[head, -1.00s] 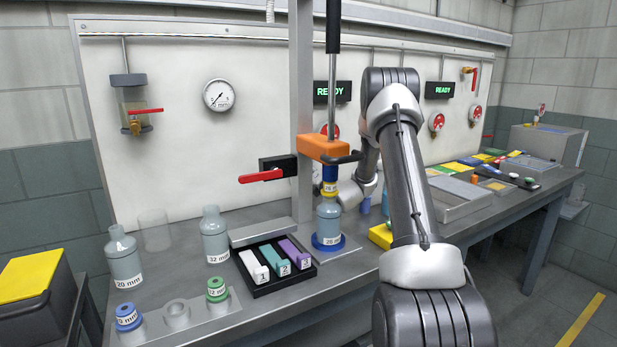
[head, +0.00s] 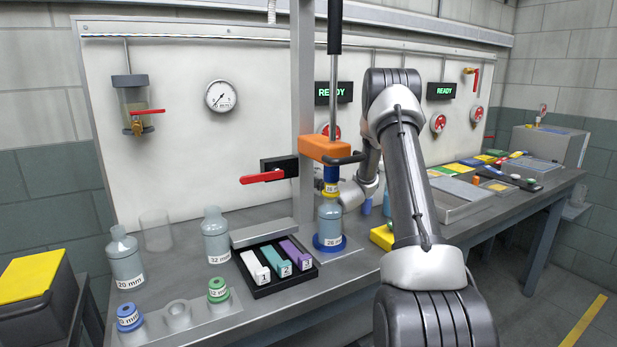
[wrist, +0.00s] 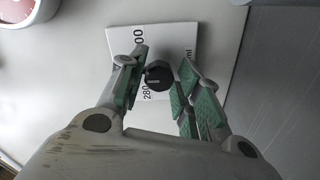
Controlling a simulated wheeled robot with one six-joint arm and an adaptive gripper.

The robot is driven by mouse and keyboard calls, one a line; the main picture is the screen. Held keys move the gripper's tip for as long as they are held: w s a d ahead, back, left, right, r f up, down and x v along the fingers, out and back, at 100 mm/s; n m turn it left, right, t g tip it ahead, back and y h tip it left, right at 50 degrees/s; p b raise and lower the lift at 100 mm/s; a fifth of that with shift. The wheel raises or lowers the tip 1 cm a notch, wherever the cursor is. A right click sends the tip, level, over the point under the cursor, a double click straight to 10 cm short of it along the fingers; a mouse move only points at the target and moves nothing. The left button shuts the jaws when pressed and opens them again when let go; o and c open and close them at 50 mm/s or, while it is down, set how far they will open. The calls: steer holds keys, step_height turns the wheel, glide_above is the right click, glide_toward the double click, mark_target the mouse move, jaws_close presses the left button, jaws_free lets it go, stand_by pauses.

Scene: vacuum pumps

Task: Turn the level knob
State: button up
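The level knob (wrist: 158,75) is a small black round knob in the wrist view. It stands on a white plate (wrist: 180,42) with black printed figures, partly covered by my fingers. My gripper (wrist: 163,64) is open, with one green-padded finger on each side of the knob. Narrow gaps show between the knob and the pads, so it does not look clamped. In the head view the knob and my gripper are hidden behind my arm.
A press with an orange head (head: 324,151) and red lever (head: 262,177) stands left of my arm. Bottles, including one marked 32 mm (head: 215,238), and a black tray (head: 262,289) of numbered blocks are on the bench. A yellow block (head: 382,237) lies close beside my arm.

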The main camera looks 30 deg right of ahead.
steer(key=shift+o, duration=0.8)
steer(key=shift+s, duration=0.15)
steer(key=shift+s, duration=0.85)
steer(key=shift+s, duration=0.1)
steer(key=s, duration=0.5)
steer(key=shift+s+d, duration=0.15)
steer(key=shift+s, duration=0.25)
